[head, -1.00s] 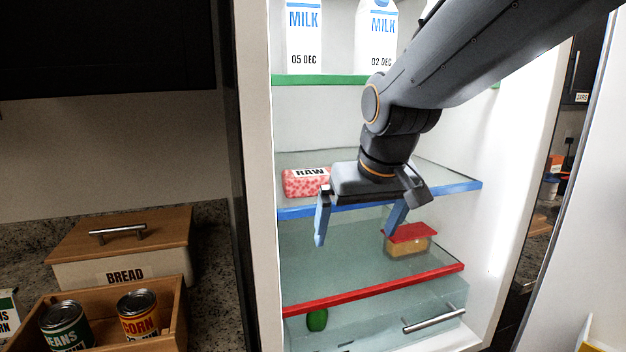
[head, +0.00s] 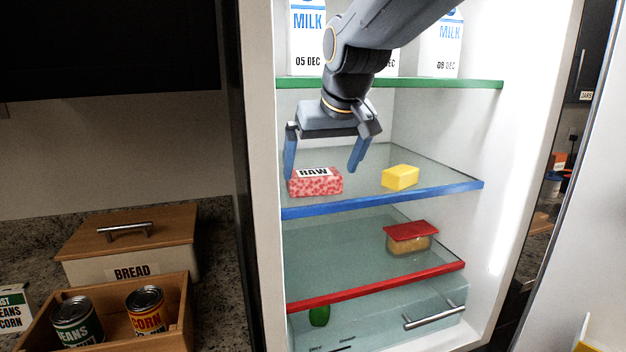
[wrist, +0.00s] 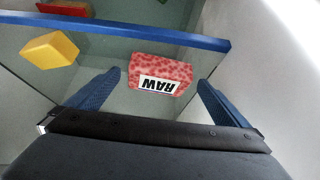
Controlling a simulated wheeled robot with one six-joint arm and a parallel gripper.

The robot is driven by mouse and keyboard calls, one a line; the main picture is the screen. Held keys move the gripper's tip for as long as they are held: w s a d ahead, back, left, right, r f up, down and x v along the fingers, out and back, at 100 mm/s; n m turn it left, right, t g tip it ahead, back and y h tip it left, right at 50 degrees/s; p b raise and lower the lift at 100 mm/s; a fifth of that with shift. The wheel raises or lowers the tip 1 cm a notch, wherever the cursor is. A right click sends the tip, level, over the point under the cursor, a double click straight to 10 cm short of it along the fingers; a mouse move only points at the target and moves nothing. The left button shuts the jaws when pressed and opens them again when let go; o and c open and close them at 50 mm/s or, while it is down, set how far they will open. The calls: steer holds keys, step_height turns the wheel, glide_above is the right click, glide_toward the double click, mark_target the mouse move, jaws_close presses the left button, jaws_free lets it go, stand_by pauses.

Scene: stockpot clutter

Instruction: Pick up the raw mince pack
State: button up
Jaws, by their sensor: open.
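The raw mince pack (head: 316,186) is a pink-red speckled block with a white RAW label. It lies on the blue-edged glass shelf, near its front left. My gripper (head: 322,172) is open, with its two blue fingers pointing down at the pack's level or just above it. In the wrist view the mince pack (wrist: 160,72) lies between and a little beyond the open fingers (wrist: 158,82). No contact with it shows.
A yellow block (head: 400,177) sits right of the pack on the blue-edged shelf (head: 390,199). Milk cartons (head: 447,45) stand on the green-edged shelf above (head: 440,84). A red-lidded container (head: 408,236) is on the red-edged shelf below. The fridge's left wall is close to the pack.

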mark_target(314, 173)
steer(key=w, duration=0.1)
steer(key=w+p, duration=0.1)
steer(key=shift+w+a, duration=0.3)
steer(key=shift+a, duration=0.05)
steer(key=shift+p+x, duration=0.3)
steer(key=shift+x, duration=0.8)
steer(key=shift+w+a+f, duration=0.1)
steer(key=shift+w+f, duration=0.2)
steer(key=shift+f, duration=0.1)
steer(key=c, duration=1)
